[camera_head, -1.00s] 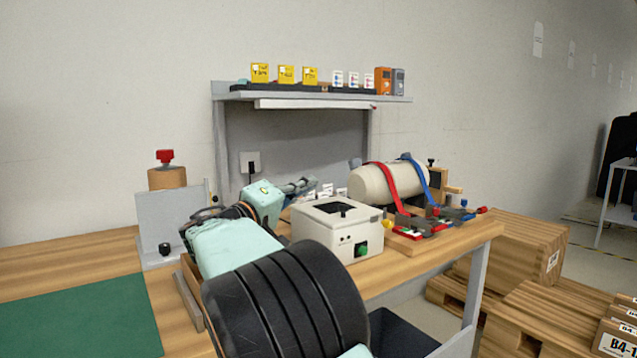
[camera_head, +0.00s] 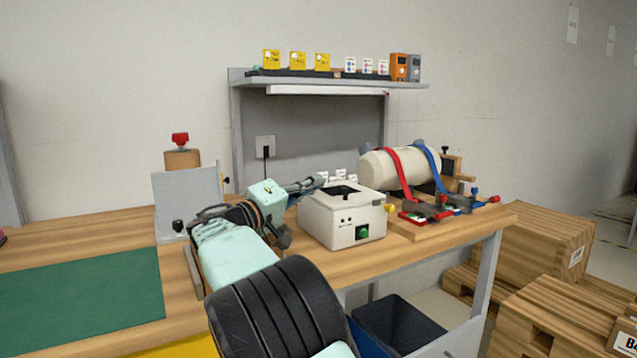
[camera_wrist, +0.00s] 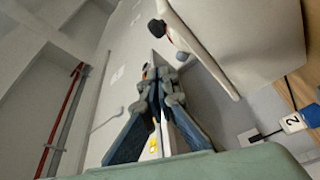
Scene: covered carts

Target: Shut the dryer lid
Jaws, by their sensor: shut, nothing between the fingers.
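The dryer appears to be the off-white box (camera_head: 318,226) on the wooden bench, with a green button on its front and a yellow knob at its right. Its top (camera_head: 367,198) has a dark square area with a small black knob. I cannot tell from here how far the lid stands open. My gripper (camera_head: 322,180) is shut and empty, by the box's top left edge in the head view; I cannot tell whether it touches. In the wrist view, my gripper's fingers (camera_wrist: 150,74) come together, with a pale slab with a dark knob beyond them, not clearly identified.
A cream tank (camera_head: 382,172) with red and blue straps lies right of the box. A shelf (camera_head: 345,80) with small boxes stands behind. A grey plate (camera_head: 180,205) stands at left, beside a green mat (camera_head: 85,295). Wooden crates (camera_head: 540,245) stand at right.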

